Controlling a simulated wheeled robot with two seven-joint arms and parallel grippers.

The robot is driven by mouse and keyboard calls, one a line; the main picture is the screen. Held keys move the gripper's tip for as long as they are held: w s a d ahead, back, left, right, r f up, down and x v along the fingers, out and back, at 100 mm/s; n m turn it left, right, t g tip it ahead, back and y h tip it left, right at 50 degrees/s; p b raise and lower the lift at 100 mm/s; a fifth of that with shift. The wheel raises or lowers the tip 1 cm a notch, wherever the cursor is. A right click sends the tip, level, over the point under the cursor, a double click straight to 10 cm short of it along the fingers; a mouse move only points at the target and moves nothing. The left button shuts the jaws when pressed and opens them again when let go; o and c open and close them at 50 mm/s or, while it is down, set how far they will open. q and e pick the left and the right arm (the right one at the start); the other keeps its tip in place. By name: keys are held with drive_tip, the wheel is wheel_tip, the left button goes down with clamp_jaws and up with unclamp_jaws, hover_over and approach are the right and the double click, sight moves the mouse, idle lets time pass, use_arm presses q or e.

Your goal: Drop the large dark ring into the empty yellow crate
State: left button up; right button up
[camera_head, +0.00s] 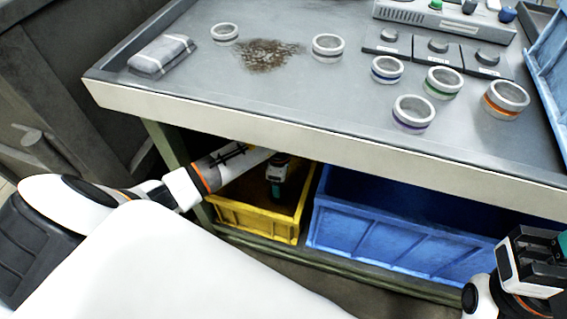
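The yellow crate (262,222) stands on the low shelf under the table, at the left. My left arm reaches under the table edge, and my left gripper (277,190) points down inside the crate. Its fingertips are small and partly hidden, so I cannot tell whether it is open. I cannot make out a large dark ring in the crate or at this gripper; the arm and front wall hide much of the crate's inside. A pale ring with a dark band (327,47) stands on the table. My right gripper (552,250) is at the lower right, partly cut off by the frame.
Several banded rings stand on the table, among them an orange-banded one (505,99) and a purple-banded one (412,114). A folded cloth (162,55) and brown debris (265,54) lie at the left. A large blue crate (385,235) stands beside the yellow one.

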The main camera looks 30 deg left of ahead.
use_arm(q)
drive_tip(key=shift+r+p, duration=0.65)
drive_tip(key=shift+r, duration=0.75)
